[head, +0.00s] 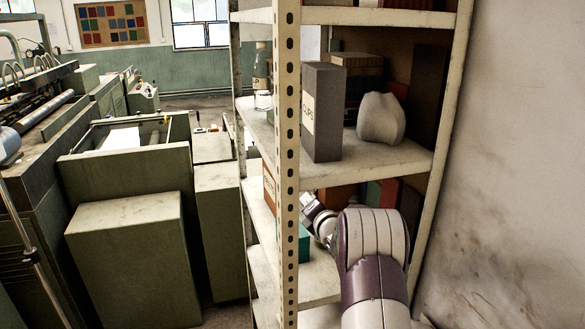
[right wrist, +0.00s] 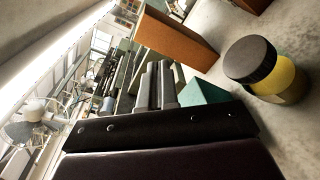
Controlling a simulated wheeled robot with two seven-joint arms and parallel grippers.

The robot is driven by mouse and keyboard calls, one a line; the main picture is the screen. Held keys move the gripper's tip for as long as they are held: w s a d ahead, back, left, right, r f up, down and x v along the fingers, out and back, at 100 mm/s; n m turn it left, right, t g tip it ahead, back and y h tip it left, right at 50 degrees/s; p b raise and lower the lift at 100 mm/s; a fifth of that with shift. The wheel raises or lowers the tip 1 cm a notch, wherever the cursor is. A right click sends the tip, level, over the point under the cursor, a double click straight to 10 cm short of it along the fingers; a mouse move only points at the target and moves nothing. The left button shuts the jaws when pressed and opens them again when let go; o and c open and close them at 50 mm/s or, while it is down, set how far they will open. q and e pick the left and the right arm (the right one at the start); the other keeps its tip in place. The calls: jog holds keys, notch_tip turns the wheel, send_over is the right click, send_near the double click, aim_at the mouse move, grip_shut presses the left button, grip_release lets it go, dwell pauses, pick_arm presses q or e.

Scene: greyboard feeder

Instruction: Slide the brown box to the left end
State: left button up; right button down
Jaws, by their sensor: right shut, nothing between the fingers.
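The brown box (right wrist: 180,42) stands on the shelf board in the right wrist view, just past my fingertips. In the head view an orange-brown box with a pale label (head: 268,186), likely the same one, shows at the left end of the middle shelf, partly behind the front post. My right gripper (right wrist: 160,68) is shut and empty, its fingers pointing towards the box; I cannot tell whether they touch it. In the head view my right arm reaches into this shelf, with the fingertips hidden. My left gripper is not in view.
A teal box (right wrist: 203,91) sits beside the fingers, also seen in the head view (head: 304,243). A yellow jar with a black lid (right wrist: 275,84) stands nearby. The shelf post (head: 287,150) rises in front. The upper shelf holds a grey box (head: 324,110) and a pale lump (head: 381,119).

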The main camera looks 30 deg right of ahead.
pick_arm(q)
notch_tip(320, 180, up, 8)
jog(key=p, duration=0.7)
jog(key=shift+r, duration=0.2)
pick_arm(e)
jog(key=w+d+n, duration=0.1)
jog(key=w+n, duration=0.5)
jog(key=n, duration=0.8)
jog(key=w+d+n+t, duration=0.1)
jog(key=w+n, duration=0.6)
jog(key=n, duration=0.7)
jog(key=shift+w+d+r+n, duration=0.3)
jog(key=shift+d+r, duration=0.1)
jog(key=shift+d, duration=0.1)
